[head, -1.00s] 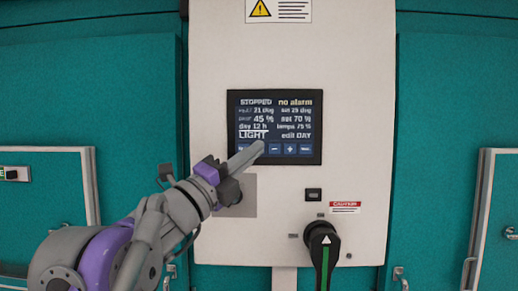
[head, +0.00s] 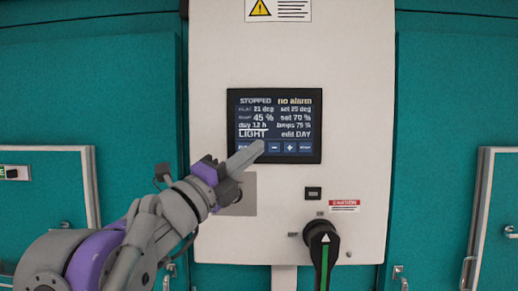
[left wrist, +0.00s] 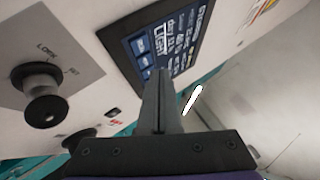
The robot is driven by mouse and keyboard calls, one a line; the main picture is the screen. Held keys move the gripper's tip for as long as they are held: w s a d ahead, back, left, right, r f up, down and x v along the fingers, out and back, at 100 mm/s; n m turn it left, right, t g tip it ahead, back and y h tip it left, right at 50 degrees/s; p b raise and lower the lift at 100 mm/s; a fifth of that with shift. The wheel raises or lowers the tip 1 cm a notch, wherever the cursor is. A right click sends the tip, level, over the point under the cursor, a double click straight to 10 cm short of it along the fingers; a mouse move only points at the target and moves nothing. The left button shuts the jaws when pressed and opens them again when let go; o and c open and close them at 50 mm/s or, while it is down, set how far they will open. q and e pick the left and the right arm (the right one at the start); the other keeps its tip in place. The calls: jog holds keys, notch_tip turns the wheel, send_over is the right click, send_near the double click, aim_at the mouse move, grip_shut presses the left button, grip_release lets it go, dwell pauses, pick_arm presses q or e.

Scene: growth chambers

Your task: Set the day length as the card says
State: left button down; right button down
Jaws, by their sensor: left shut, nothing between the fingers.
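The control screen (head: 275,120) is lit on the pale cabinet. It reads STOPPED, no alarm, 21 deg, set 25 deg, 45 %, set 70 %, day 12 h, lamps 75 %, LIGHT and edit DAY. Along its bottom is a row of blue buttons, with a minus button (head: 274,147) and a plus button (head: 290,147). My left gripper (head: 260,147) is shut and empty, its tips at the lower left of the screen, over the button row. I cannot tell whether they touch. In the left wrist view the shut fingers (left wrist: 161,75) point at the screen (left wrist: 165,45). No card with a day length is readable.
Below the screen are a knob on a grey plate (head: 248,188), a small black switch (head: 313,194), a red CAUTION label (head: 345,204) and a black rotary handle (head: 322,240). Teal chamber doors (head: 90,100) flank the cabinet.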

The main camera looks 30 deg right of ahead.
pick_arm(q)
jog(key=s+a, duration=0.1)
jog(key=s, duration=0.1)
jog(key=s+a+b, duration=0.1)
jog(key=s, duration=0.1)
jog(key=shift+s+a, duration=0.1)
jog(key=shift+a, duration=0.2)
dwell(3.3)
